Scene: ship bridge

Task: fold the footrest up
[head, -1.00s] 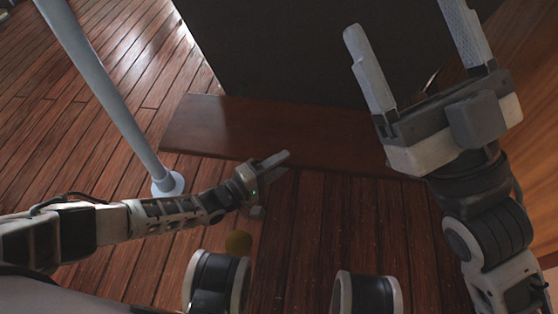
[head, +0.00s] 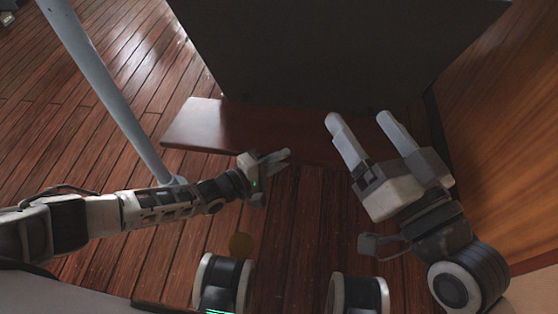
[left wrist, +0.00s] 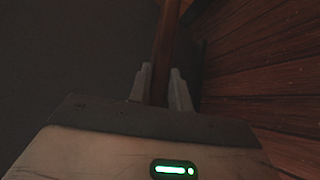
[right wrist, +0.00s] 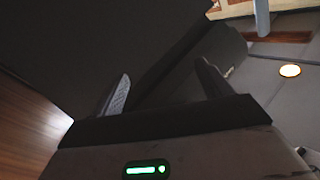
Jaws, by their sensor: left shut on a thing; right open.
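The footrest (head: 205,124) is a reddish-brown wooden board lying in front of a dark panel in the head view. It looks about flat. My left gripper (head: 275,158) is at the board's near edge, and in the left wrist view its fingers (left wrist: 158,88) are shut on the board (left wrist: 166,42), seen edge-on between them. My right gripper (head: 362,128) is open and empty, over the right part of the board, and hides its right end. In the right wrist view its fingers (right wrist: 163,90) stand wide apart with nothing between them.
A dark upright panel (head: 320,55) stands behind the board. A grey pole (head: 105,85) rises from the floor at the left. A wooden wall (head: 500,150) closes the right side. Plank floor (head: 70,150) is clear at the left.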

